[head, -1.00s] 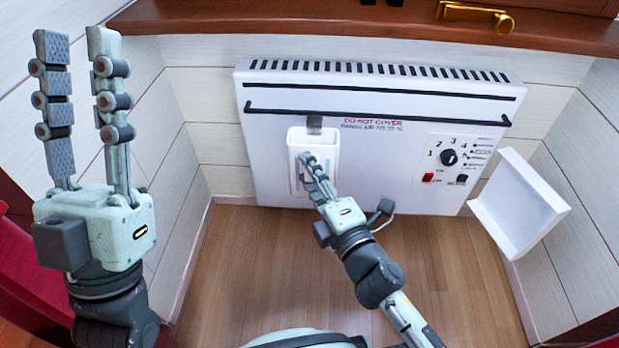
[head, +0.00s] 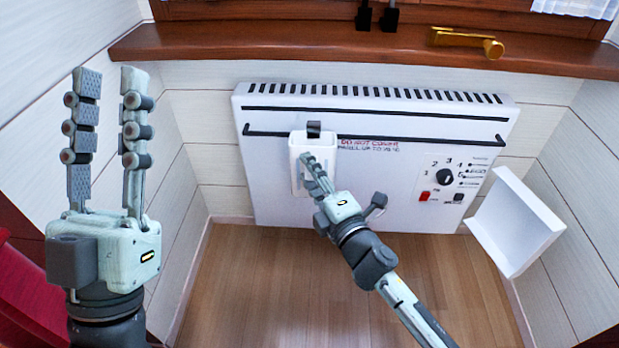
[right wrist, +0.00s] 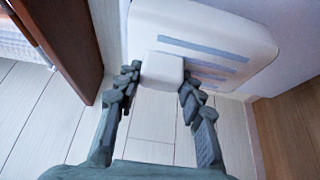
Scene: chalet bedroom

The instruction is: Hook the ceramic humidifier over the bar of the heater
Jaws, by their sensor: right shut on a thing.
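The humidifier is a white upright box (head: 298,182) with an open top, in front of the heater (head: 400,185). Its dark hook (head: 313,127) sticks up at the top and overlaps the black bar (head: 420,143) in the head view. I cannot tell whether the hook is behind the bar or in front of it. My right gripper (head: 312,165) is shut on the humidifier's front. In the right wrist view, the fingers (right wrist: 157,85) flank a small white block (right wrist: 163,70) on a striped white face (right wrist: 205,45). My left gripper (head: 108,75) is raised, open and empty.
A wooden sill (head: 380,50) with a brass handle (head: 465,42) runs above the heater. The heater's dial (head: 444,177) is at its right. A white open tray-like flap (head: 515,222) stands out at the lower right. The wooden floor (head: 260,270) in front is clear.

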